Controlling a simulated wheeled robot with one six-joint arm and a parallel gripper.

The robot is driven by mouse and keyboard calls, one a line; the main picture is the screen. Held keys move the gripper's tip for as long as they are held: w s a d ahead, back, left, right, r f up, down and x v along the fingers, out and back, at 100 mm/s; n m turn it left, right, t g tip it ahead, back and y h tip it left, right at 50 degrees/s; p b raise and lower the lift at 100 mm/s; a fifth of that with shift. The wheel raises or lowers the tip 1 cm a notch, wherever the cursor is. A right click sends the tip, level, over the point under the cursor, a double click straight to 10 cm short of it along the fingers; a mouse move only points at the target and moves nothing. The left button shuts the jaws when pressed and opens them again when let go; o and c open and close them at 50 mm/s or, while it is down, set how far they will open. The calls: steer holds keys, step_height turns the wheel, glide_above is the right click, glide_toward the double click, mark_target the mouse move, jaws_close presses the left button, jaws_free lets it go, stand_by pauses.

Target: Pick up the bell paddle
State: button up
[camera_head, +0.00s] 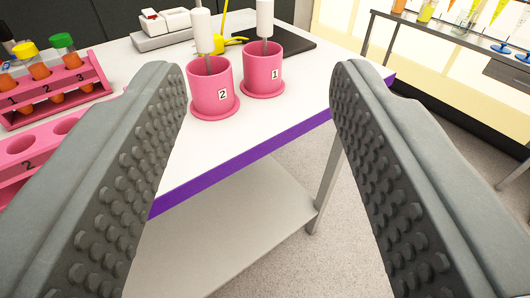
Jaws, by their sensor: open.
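My gripper (258,78) is open and empty, its two grey studded fingers wide apart in the foreground. Beyond the fingertips, two pink cups stand on the white table: cup 2 (202,100) and cup 1 (280,85). Each holds an upright tool with a white handle and a grey shaft: one handle (202,32) in cup 2, another handle (265,18) in cup 1. The tools' lower ends are hidden inside the cups. A yellow object (232,42) with a thin upright stem is partly hidden behind cup 2. I cannot tell which of these is the bell paddle.
The white table (215,162) has a purple front edge. At left are pink racks, one (55,92) with capped tubes. A white device (170,25) and a dark flat pad (295,42) lie at the back. Another bench (455,32) with glassware stands at right.

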steer(key=shift+o, duration=0.4)
steer(key=m+g+y, duration=0.9)
steer(key=m+y, duration=0.1)
steer(key=m, duration=1.6)
glide_toward(272, 10)
steer(key=shift+y, duration=0.3)
steer(key=x, duration=0.5)
steer(key=shift+w, duration=0.15)
steer(key=shift+f+x, duration=0.2)
steer(key=shift+x, duration=3)
jaws_close()
